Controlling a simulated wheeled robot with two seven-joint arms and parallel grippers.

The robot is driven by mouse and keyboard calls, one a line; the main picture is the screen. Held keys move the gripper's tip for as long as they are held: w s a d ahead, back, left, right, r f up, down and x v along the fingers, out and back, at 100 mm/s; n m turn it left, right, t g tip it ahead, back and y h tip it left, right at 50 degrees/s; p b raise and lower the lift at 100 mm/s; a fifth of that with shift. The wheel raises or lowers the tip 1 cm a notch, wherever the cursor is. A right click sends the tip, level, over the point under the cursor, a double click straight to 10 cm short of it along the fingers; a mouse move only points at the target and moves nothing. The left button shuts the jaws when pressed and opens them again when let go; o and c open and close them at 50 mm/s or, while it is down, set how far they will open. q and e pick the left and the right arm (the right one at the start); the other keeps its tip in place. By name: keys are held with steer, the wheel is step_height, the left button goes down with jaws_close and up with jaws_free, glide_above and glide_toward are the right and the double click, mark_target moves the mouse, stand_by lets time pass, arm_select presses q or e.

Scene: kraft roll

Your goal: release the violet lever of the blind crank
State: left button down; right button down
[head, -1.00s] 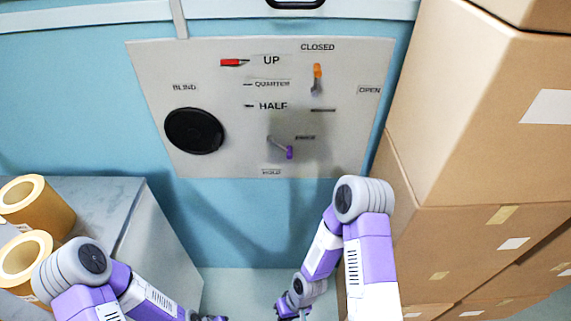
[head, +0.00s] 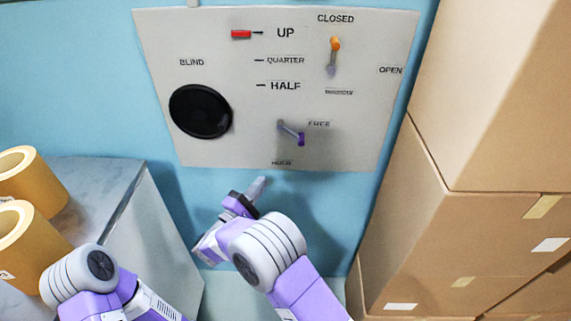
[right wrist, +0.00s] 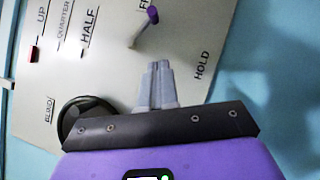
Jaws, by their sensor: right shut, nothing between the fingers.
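The violet lever (head: 300,139) of the blind crank is on the lower part of the grey panel (head: 200,55). It slants down and right from its pivot, between the FREE label (head: 318,124) and the HOLD label (head: 281,162). The lever's violet end also shows at the top of the right wrist view (right wrist: 152,15). The black round blind crank (head: 200,111) is at the panel's left. My right gripper (head: 258,186) is shut and empty, just below the panel's lower edge in the head view, apart from the lever. Its closed fingers also show in the right wrist view (right wrist: 159,68). My left gripper is out of view.
An orange lever (head: 335,45) stands near CLOSED and a red marker (head: 241,34) is beside UP. Stacked cardboard boxes (head: 480,240) stand close on the right. A grey cabinet (head: 140,200) with yellow rolls (head: 30,175) is at the left.

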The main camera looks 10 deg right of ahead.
steer(key=b, duration=0.1)
glide_toward(291, 133)
step_height(291, 133, down, 3)
steer(key=w+d, duration=0.2)
steer(key=d, duration=0.1)
arm_select(q)
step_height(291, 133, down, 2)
steer(key=shift+b, duration=0.45)
arm_select(e)
steer(key=d, duration=0.1)
steer(key=r, duration=0.1)
steer(key=d, duration=0.1)
steer(key=shift+s+d+r, duration=0.2)
steer(key=shift+d+r, duration=0.1)
steer(key=shift+d, duration=0.05)
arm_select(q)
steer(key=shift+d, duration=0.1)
